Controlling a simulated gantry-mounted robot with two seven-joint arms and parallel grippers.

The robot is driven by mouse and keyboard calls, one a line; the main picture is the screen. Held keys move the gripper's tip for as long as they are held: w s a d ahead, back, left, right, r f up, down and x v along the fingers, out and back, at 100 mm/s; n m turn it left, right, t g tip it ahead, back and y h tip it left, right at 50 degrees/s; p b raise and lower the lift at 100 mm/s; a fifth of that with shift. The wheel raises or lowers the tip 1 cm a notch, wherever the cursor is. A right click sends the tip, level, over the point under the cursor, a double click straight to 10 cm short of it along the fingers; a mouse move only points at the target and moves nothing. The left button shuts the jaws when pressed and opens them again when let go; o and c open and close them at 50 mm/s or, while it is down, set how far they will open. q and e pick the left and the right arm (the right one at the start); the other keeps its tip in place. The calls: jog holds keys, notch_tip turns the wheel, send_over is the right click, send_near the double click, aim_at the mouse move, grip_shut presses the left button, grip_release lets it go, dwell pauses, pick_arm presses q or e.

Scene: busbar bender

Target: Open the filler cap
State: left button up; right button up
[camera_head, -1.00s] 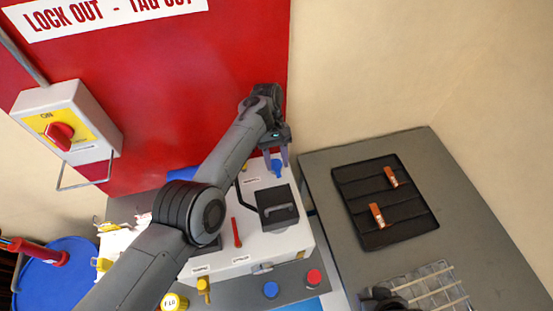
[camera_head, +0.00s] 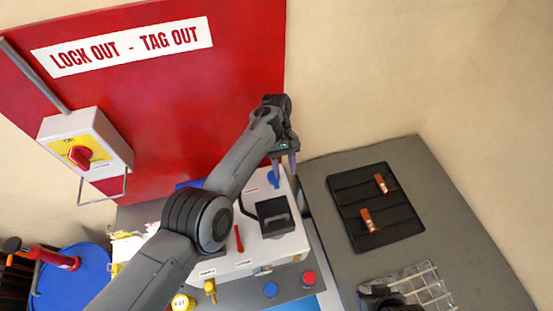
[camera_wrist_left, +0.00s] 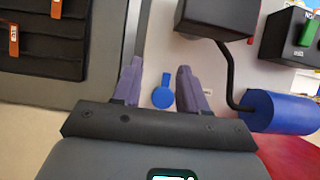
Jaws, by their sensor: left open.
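The blue filler cap (camera_head: 273,180), round with a tab, sits on the white top of the machine (camera_head: 232,262), near its back right corner. It also shows in the left wrist view (camera_wrist_left: 163,96). My left gripper (camera_head: 282,168) is open and empty, pointing down over the cap. In the left wrist view its two purple-grey fingers (camera_wrist_left: 160,72) stand apart, with the cap seen between them, nearer the right finger. I cannot tell the height left between fingertips and cap. A dark part at the bottom edge of the head view may be my right gripper (camera_head: 384,297); its jaws cannot be made out.
A black box with a handle (camera_head: 274,216) and a bent black pipe stand close to the cap. A blue cylinder (camera_wrist_left: 280,111) lies near the right finger. A black tray (camera_head: 372,215) with two copper pieces and a wire rack (camera_head: 425,285) are on the grey table at right.

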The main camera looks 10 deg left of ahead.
pick_arm(q)
jog(key=s+d+r+p, duration=0.3)
jog(key=d+r+p, duration=0.2)
jog(key=d+p, duration=0.1)
jog(key=shift+s+d+p, duration=0.2)
jog(key=shift+d+p, duration=0.1)
jog(key=shift+d, duration=0.35)
